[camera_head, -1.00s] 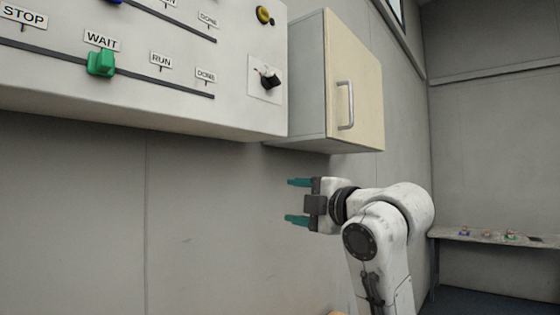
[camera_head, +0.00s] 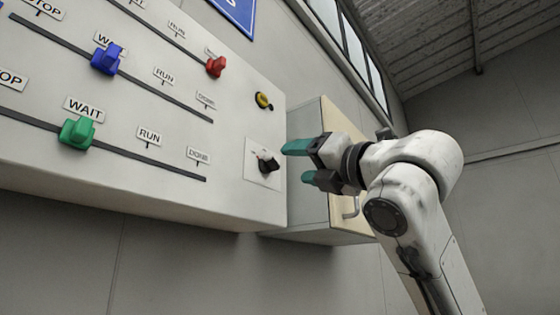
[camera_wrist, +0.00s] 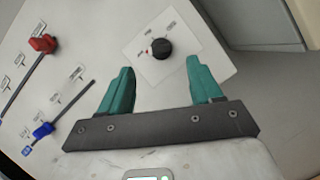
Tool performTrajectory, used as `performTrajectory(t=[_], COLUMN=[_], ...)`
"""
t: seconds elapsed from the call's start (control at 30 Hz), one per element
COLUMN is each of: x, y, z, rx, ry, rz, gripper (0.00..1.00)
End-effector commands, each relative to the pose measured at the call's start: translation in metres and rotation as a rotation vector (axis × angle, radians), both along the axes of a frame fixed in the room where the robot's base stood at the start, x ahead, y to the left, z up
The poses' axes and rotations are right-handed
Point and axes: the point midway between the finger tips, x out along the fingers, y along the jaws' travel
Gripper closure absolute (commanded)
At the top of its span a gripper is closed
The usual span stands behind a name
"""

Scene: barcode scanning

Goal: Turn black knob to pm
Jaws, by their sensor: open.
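The black knob (camera_head: 268,163) sits on a pale square plate (camera_head: 258,174) at the right end of the white panel. In the wrist view the knob (camera_wrist: 161,48) is ahead of my fingertips, roughly between them, with small marks around it that are too small to read. A red spot shows at the knob's left side. My gripper (camera_head: 300,163) is open and empty, just right of the knob in the head view, its teal fingers pointing at the panel. In the wrist view my gripper (camera_wrist: 160,75) shows both teal fingers apart, not touching the knob.
The panel carries a red slider (camera_head: 216,67), a blue slider (camera_head: 107,59) and a green slider (camera_head: 77,133) on slots. A yellow-and-black button (camera_head: 263,100) is above the knob. A wall cabinet (camera_head: 341,118) with a metal handle stands close behind my gripper at right.

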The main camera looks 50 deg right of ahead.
Motion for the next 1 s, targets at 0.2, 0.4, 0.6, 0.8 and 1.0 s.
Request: performTrajectory(t=[0.2, 0.4, 0.6, 0.8, 1.0], x=[0.038, 0.06, 0.067, 0.067, 0.067], y=[-0.006, -0.011, -0.012, -0.012, -0.012], z=[0.015, 0.022, 0.024, 0.023, 0.023], rx=[0.004, 0.004, 0.002, 0.002, 0.002], ry=[0.002, 0.001, -0.001, -0.001, 0.0], rz=[0.002, 0.0, -0.001, -0.001, 0.0], gripper=[0.36, 0.36, 0.36, 0.36, 0.53])
